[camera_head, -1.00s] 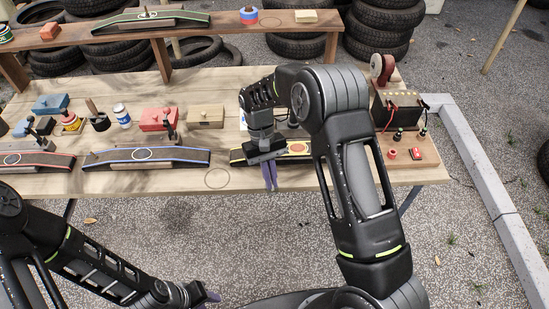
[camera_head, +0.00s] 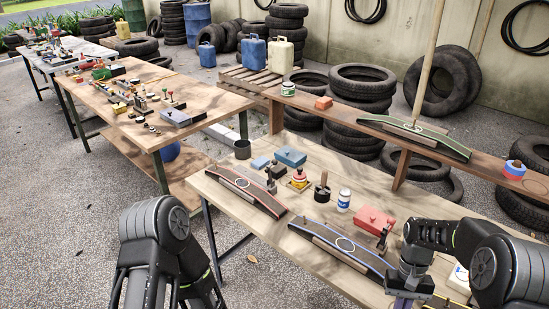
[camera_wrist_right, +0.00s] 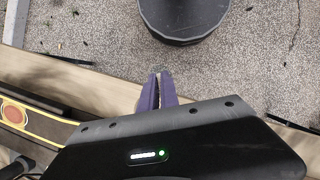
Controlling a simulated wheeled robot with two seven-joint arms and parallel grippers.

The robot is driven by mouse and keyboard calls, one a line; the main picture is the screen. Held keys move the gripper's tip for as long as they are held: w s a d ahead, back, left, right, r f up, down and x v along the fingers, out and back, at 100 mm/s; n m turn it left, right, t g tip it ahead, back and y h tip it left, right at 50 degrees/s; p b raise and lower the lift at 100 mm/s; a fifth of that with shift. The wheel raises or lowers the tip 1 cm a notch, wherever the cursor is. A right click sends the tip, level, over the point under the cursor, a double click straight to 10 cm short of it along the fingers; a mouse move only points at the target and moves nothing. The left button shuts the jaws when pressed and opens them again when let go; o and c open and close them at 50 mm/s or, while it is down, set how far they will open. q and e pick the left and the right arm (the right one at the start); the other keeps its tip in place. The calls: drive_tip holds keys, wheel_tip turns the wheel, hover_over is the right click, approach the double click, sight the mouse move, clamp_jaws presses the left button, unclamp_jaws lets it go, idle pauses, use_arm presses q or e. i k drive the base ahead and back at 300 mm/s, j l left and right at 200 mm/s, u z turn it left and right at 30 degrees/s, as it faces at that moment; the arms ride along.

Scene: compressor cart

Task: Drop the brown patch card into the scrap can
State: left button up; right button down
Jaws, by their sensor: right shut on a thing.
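My right gripper (camera_head: 405,300) is at the lower right of the head view, by the front edge of the near table (camera_head: 330,284). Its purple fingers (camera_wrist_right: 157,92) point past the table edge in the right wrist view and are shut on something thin. The brown patch card cannot be made out; what is between the fingers is hidden.
Red-edged (camera_head: 245,190) and blue-edged (camera_head: 337,246) strips lie along the table front. A raised shelf (camera_head: 365,124) runs behind. Another cluttered table (camera_head: 210,103) stands left.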

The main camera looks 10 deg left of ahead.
sight(245, 151)
drive_tip(key=i+j+u, duration=0.15)
drive_tip(key=j+u, duration=0.3)
drive_tip(key=i+j+u, duration=0.2)
drive_tip(key=u, duration=0.2)
drive_tip(key=i+j+u, duration=0.2)
drive_tip(key=u, duration=0.25)
drive_tip(key=i+j+u, duration=0.2)
drive_tip(key=u, duration=0.2)
drive_tip(key=i+j, duration=0.1)
drive_tip(key=i, duration=0.45)
drive_tip(key=i+j+z, duration=0.1)
drive_tip(key=i, duration=0.45)
drive_tip(key=i+z, duration=0.6)
drive_tip(key=z, duration=0.15)
drive_tip(key=i+j+z, duration=0.2)
drive_tip(key=z, duration=0.2)
drive_tip(key=i+j+z, duration=0.25)
drive_tip(key=z, duration=0.15)
drive_tip(key=i, duration=0.05)
